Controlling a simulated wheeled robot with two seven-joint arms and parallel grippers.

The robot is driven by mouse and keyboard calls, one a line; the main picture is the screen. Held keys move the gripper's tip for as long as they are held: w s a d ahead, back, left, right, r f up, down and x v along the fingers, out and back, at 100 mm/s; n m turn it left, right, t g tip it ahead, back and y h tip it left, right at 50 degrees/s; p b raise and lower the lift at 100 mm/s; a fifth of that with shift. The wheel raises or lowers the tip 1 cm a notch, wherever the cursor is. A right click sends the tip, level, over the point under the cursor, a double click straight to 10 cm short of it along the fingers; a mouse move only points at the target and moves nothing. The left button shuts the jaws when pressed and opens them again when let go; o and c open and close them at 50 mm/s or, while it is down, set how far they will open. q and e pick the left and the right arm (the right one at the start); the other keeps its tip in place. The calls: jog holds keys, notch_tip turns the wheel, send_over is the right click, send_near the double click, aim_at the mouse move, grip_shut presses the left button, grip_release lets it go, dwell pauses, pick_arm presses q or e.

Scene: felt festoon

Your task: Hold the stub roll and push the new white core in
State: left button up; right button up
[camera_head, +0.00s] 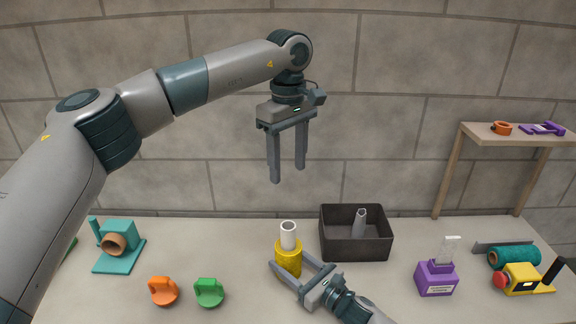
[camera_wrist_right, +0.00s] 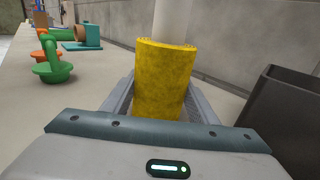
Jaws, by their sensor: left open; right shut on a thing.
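The stub roll (camera_head: 288,261) is a yellow felt cylinder standing upright on the table. A white core (camera_head: 288,235) stands upright in its top, with its upper part showing above the felt; how deep it sits is hidden. My right gripper (camera_head: 289,272) is shut around the yellow roll, low down from the front right. In the right wrist view the yellow roll (camera_wrist_right: 161,85) fills the space between the fingers, and the white core (camera_wrist_right: 172,20) rises out of it. My left gripper (camera_head: 287,176) is open and empty, pointing down, well above the core.
Orange (camera_head: 163,291) and green (camera_head: 209,292) pieces and a teal stand (camera_head: 121,258) are left. A purple block (camera_head: 436,279) and yellow device (camera_head: 521,279) are right.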

jog(key=o, duration=1.3)
jog(key=v, duration=1.2)
jog(key=shift+r, duration=0.1)
